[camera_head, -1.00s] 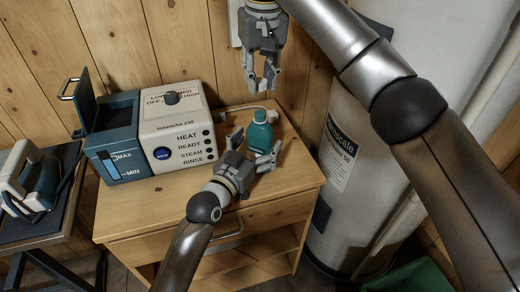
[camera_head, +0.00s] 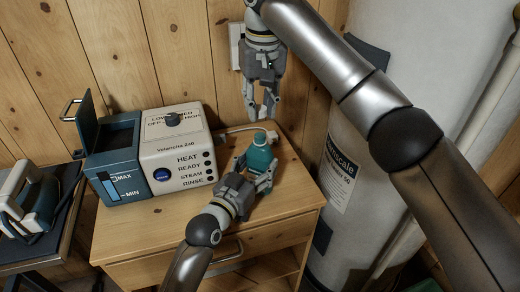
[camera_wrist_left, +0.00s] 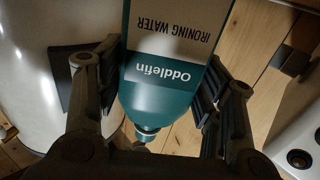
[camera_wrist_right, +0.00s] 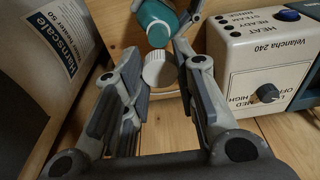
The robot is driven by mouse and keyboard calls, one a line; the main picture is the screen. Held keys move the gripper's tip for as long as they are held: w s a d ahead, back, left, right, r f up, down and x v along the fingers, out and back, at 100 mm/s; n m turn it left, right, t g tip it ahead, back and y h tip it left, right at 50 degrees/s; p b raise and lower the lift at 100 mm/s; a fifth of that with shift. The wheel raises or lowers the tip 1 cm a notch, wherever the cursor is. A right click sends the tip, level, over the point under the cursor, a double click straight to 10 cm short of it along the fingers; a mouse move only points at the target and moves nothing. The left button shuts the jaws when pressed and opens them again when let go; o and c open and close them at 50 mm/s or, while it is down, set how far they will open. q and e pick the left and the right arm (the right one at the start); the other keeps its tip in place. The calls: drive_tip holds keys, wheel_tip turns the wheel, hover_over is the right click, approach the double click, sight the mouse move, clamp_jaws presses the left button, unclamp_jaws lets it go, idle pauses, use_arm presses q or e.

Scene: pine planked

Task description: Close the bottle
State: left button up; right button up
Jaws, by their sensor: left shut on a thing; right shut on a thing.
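The teal bottle (camera_head: 259,155) stands upright on the wooden cabinet. Its label and bare teal neck (camera_wrist_left: 147,132) show in the left wrist view. My left gripper (camera_head: 255,173) is shut around the bottle's body, one finger on each side. The white cap (camera_wrist_right: 157,70) shows between the fingers of my right gripper (camera_wrist_right: 158,62), which is shut on it. In the head view the right gripper (camera_head: 261,112) points down just above the bottle's top. The right wrist view shows the cap close to the bottle (camera_wrist_right: 156,27), apparently apart from it. The fingers hide the cap in the head view.
A white and blue steam appliance (camera_head: 178,157) stands left of the bottle on the cabinet top (camera_head: 130,228). A large white tank (camera_head: 375,170) stands close on the right. The plank wall (camera_head: 110,50) is behind. Bare wood lies in front of the appliance.

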sight(260, 136)
drive_tip(key=shift+f, duration=1.95)
drive_tip(key=shift+f, duration=0.9)
drive_tip(key=shift+f, duration=0.55)
